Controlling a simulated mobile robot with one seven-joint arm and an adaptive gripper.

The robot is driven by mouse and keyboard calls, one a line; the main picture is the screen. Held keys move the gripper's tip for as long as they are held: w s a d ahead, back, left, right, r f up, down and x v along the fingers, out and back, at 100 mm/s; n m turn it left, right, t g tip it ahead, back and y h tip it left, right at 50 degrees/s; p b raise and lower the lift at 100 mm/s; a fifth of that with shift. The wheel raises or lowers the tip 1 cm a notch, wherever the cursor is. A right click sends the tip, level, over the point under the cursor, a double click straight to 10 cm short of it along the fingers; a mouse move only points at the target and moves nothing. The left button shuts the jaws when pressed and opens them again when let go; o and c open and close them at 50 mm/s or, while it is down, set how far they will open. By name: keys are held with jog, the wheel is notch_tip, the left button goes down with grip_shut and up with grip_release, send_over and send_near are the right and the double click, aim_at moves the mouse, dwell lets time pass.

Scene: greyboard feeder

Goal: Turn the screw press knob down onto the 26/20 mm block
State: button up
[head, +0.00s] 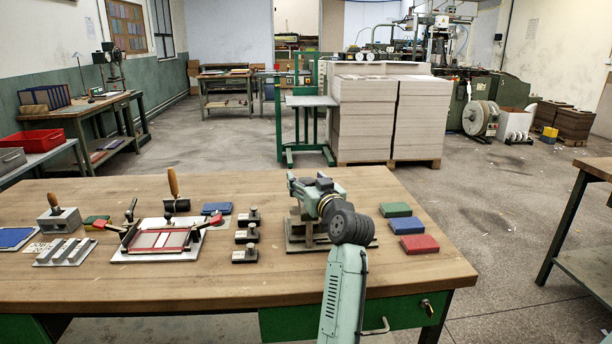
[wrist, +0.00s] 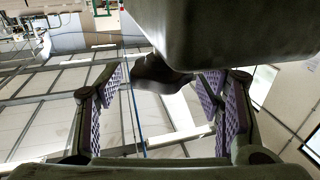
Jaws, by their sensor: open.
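A low press-like frame (head: 297,238) on a flat base stands right of the middle of the table; I take it for the screw press. My arm covers much of it in the head view. My gripper (head: 304,186) is at its top. In the wrist view my gripper (wrist: 160,112) is open, with its purple pads apart. A dark rounded part (wrist: 160,75), perhaps the knob, shows between and beyond the fingers, below a large grey-green body (wrist: 225,30). I see no clear contact with the pads. The 26/20 mm block cannot be made out.
Green (head: 395,209), blue (head: 407,226) and red (head: 419,244) blocks lie right of the press. Small black clamps (head: 246,236) stand left of it. The table's front strip is clear.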

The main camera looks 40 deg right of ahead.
jog(key=shift+w+d, duration=0.1)
jog(key=shift+w, duration=0.25)
jog(key=shift+c, duration=0.3)
jog(key=c, duration=1.1)
